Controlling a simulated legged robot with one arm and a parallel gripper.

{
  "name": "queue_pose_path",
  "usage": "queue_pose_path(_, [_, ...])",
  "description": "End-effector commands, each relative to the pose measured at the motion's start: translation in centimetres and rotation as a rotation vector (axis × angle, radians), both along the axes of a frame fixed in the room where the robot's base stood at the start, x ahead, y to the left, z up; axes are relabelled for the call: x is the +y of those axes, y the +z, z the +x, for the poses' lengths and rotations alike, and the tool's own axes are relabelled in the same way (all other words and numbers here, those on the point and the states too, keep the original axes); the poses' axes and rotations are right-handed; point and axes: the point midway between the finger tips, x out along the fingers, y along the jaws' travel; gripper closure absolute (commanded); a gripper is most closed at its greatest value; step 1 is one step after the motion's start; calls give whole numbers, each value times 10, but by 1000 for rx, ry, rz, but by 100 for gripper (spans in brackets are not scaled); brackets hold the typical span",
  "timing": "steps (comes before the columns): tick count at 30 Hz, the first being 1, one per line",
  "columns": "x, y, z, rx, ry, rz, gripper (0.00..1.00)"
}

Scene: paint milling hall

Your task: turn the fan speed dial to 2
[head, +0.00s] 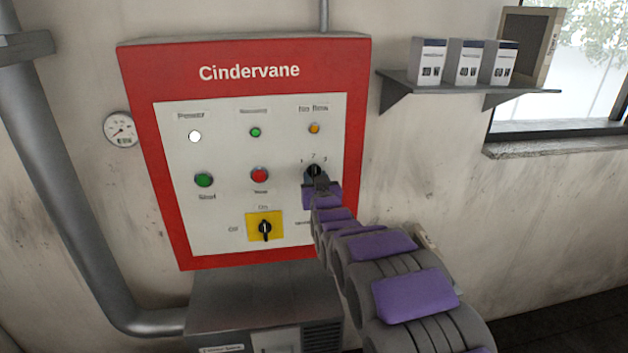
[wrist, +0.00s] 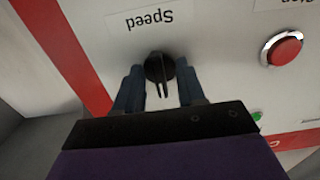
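The fan speed dial (head: 314,170) is a black round knob at the right of the white panel, below the numbers 1, 2 and 3. In the wrist view the dial (wrist: 159,67) shows upside down, below the "Speed" label (wrist: 155,19). Its handle points away from that label, roughly toward the middle number; the numbers are out of that view. My gripper (head: 319,182) is at the dial and partly hides it in the head view. In the wrist view its two dark fingers stand apart, one on each side of the knob, with small gaps.
The red-framed Cindervane panel (head: 138,70) also bears a green button (head: 204,180), a red button (head: 260,175) and a yellow-backed rotary switch (head: 265,229), all left of my gripper. A shelf (head: 470,87) with boxes juts out at right. A metal cabinet (head: 262,296) stands below.

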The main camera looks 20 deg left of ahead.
Motion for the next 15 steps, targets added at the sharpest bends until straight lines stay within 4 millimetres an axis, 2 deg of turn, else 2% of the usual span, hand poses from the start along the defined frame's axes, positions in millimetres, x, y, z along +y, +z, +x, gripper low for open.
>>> queue_pose_path(5, [-5,-1,-7,2,0,-1,61])
queue_pose_path(15, [-27,-1,-44,2,0,-2,61])
